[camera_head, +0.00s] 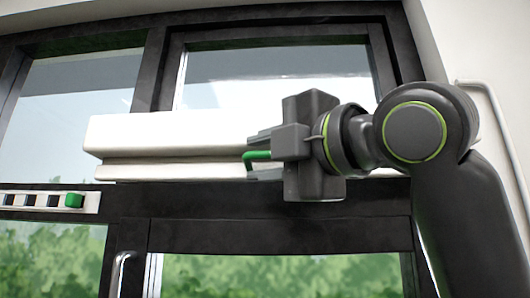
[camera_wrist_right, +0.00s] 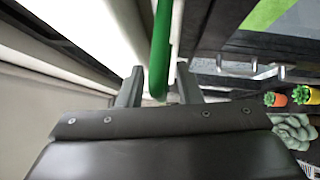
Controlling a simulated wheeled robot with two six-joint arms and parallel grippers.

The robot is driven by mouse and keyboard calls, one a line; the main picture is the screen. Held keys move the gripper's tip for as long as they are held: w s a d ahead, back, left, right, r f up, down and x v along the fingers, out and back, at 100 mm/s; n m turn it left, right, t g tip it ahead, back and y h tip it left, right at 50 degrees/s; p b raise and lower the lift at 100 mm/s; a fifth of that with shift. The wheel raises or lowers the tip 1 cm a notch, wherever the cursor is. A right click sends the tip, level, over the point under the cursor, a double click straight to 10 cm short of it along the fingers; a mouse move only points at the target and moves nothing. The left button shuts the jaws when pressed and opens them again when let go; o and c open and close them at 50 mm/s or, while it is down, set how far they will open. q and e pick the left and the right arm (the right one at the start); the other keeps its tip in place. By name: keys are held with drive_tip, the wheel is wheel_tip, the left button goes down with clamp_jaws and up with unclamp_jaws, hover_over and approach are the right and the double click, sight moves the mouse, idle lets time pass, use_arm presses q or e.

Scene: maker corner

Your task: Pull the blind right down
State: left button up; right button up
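The blind is a long white box with a white lower bar (camera_head: 150,170), across the upper window. No lowered cloth shows below it. A green handle (camera_head: 258,155) stands out at the front of the bar, and it also shows in the right wrist view (camera_wrist_right: 161,50). My right gripper (camera_head: 262,157) is at this handle, its two fingers apart, one above and one below it in the head view. In the right wrist view the handle lies between the fingertips (camera_wrist_right: 160,88), with narrow gaps at its sides. My left gripper is not in view.
A metal window handle (camera_head: 122,270) is below. Dark window frames surround the panes. Small potted plants (camera_wrist_right: 302,94) show at the right of the right wrist view.

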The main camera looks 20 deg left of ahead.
clamp_jaws()
